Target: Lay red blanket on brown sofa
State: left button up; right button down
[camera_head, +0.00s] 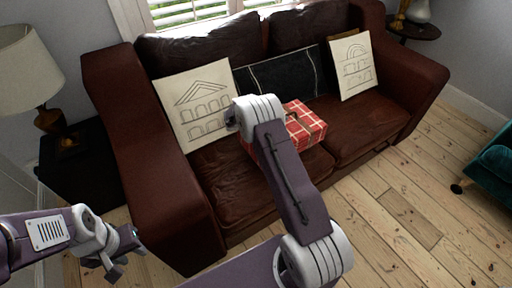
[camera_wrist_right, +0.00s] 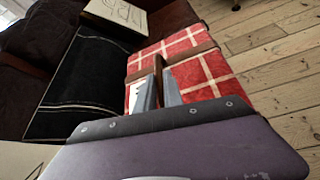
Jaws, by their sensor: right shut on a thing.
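The red blanket (camera_head: 310,122), folded with a white check and a brown strap, is at the middle of the brown sofa (camera_head: 240,190), over the seat and in front of a black cushion. I cannot tell whether it touches the seat. It also shows in the right wrist view (camera_wrist_right: 205,75), where my right gripper (camera_wrist_right: 158,72) is shut on its strap. In the head view my right forearm and wrist cover that gripper and part of the blanket. My left gripper (camera_head: 130,258) is empty and looks open, low at the left, apart from the sofa.
Two cream cushions with building drawings, left (camera_head: 195,105) and right (camera_head: 355,65), and the black cushion (camera_head: 280,78) lean on the backrest. A lamp (camera_head: 30,75) stands on a dark side table (camera_head: 85,165) at left. A teal seat (camera_head: 490,165) is at right. Floor at lower right is clear.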

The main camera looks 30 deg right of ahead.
jog(key=shift+s+a, duration=0.15)
jog(key=shift+a, duration=0.1)
jog(key=a+f+b, duration=0.1)
jog(key=a+f, duration=0.1)
jog(key=a, duration=0.1)
jog(key=s+a+f+b, duration=0.1)
jog(key=a+f, duration=0.1)
jog(key=a, duration=0.2)
jog(key=s+a+f+b, duration=0.1)
jog(key=a+f, duration=0.1)
jog(key=a, duration=0.2)
jog(key=shift+s+f, duration=0.25)
jog(key=shift+f, duration=0.05)
notch_tip(320, 180, down, 4)
jog(key=shift+f+b, duration=0.1)
jog(key=shift+b, duration=0.7)
jog(key=c, duration=1.5)
grip_release()
